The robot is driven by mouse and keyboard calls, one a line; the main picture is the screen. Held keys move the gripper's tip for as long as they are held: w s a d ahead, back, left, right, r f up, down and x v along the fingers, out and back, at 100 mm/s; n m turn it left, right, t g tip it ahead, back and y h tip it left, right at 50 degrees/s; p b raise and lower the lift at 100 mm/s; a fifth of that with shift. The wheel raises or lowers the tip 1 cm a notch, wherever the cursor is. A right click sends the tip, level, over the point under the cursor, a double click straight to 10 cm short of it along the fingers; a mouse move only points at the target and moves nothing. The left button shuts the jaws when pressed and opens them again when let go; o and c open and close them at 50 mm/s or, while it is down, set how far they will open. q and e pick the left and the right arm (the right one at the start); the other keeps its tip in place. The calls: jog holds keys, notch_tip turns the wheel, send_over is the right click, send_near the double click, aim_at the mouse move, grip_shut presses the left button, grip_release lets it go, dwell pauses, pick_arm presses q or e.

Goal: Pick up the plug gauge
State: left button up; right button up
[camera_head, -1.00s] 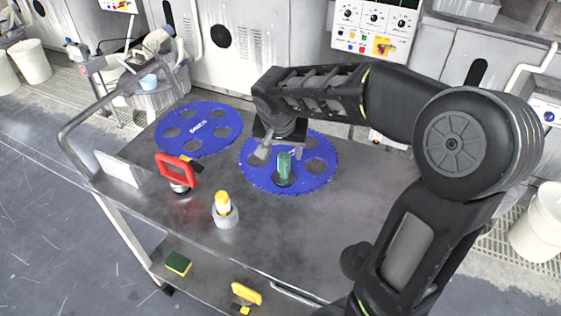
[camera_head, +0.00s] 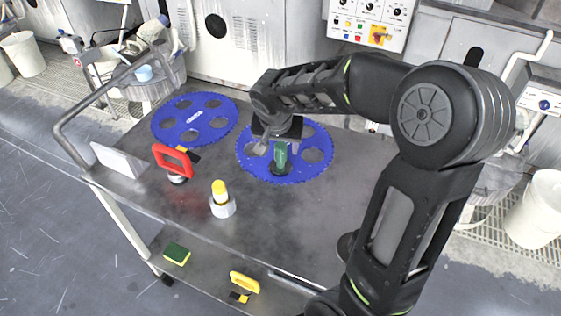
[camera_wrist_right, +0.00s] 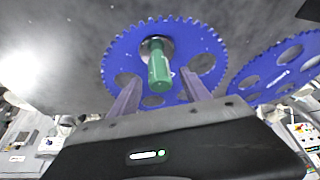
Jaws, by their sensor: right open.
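The plug gauge (camera_head: 280,156) has a green handle and stands upright on the right-hand blue toothed disc (camera_head: 316,174), in one of its round holes. In the wrist view my right gripper (camera_wrist_right: 160,92) is open, with one finger on each side of the green handle in the picture. I cannot tell whether they touch. My left gripper is not in view.
A second blue disc (camera_head: 194,119) lies to the left. A red-handled tool (camera_head: 172,160), a yellow-topped piece in a grey ring (camera_head: 221,198) and a white block (camera_head: 117,160) stand on the metal cart top (camera_head: 270,225). The cart's front right is clear.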

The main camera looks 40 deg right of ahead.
aim_at(281, 152)
jog(key=x, duration=0.4)
jog(key=shift+f+p, duration=0.2)
jog(key=shift+p, duration=0.1)
grip_shut()
dwell(0.6)
jog(key=shift+w+r, duration=0.1)
dwell(0.8)
